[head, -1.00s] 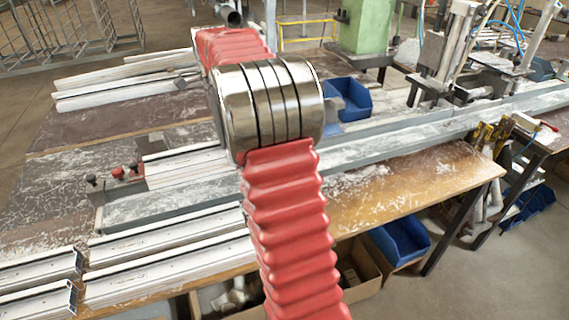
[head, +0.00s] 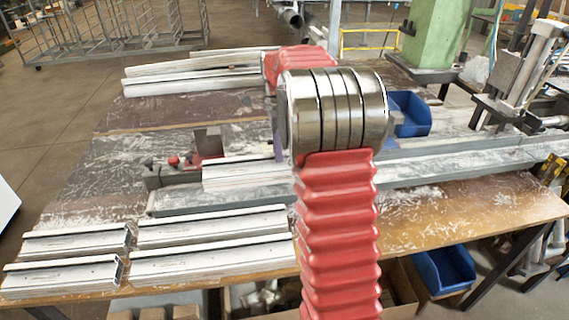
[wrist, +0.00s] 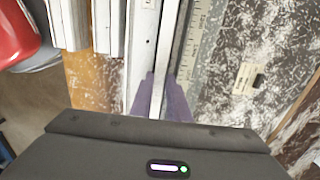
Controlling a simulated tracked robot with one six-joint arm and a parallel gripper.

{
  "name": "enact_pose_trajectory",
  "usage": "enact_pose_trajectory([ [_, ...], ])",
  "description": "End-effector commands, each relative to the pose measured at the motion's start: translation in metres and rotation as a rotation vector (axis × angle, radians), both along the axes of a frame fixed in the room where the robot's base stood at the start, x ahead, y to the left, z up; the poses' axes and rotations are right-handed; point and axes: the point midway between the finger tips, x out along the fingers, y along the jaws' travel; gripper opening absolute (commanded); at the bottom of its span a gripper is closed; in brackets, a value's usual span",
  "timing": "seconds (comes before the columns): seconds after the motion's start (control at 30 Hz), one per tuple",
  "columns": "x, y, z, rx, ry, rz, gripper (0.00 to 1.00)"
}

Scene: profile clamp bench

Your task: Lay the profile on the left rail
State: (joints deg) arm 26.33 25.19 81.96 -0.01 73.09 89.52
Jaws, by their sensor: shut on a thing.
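In the wrist view the two purple fingers of my gripper (wrist: 161,82) are closed on a narrow white profile (wrist: 165,48), which runs away from me between them. In the head view my arm hides most of the gripper; only a bit of purple finger shows (head: 279,140). White profiles (head: 245,173) lie at mid-bench just left of my arm; I cannot tell which one is held. A long grey rail (head: 435,168) crosses the bench behind my arm. I cannot tell which part is the left rail, or whether the held profile touches it.
Several white profiles (head: 75,240) lie along the front left bench edge, more (head: 190,75) at the back left. Red-knobbed clamps (head: 173,163) stand left of the middle profiles. A blue bin (head: 408,113) is behind my arm. A scale (wrist: 197,35) runs beside the profile in the wrist view.

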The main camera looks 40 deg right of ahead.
Motion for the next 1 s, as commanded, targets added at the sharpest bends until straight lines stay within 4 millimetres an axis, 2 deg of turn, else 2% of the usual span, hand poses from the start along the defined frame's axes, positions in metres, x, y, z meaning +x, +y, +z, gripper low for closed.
enact_pose_trajectory([
  [0.13, 0.001, 0.0, -0.01, -0.002, -0.004, 0.0, 0.0],
  [0.53, 0.0, 0.0, -0.014, -0.001, -0.002, 0.0, 0.0],
  [0.8, 0.0, 0.0, -0.042, 0.0, -0.001, 0.0, 0.0],
  [1.0, 0.0, 0.0, -0.049, -0.002, -0.004, 0.0, 0.0],
])
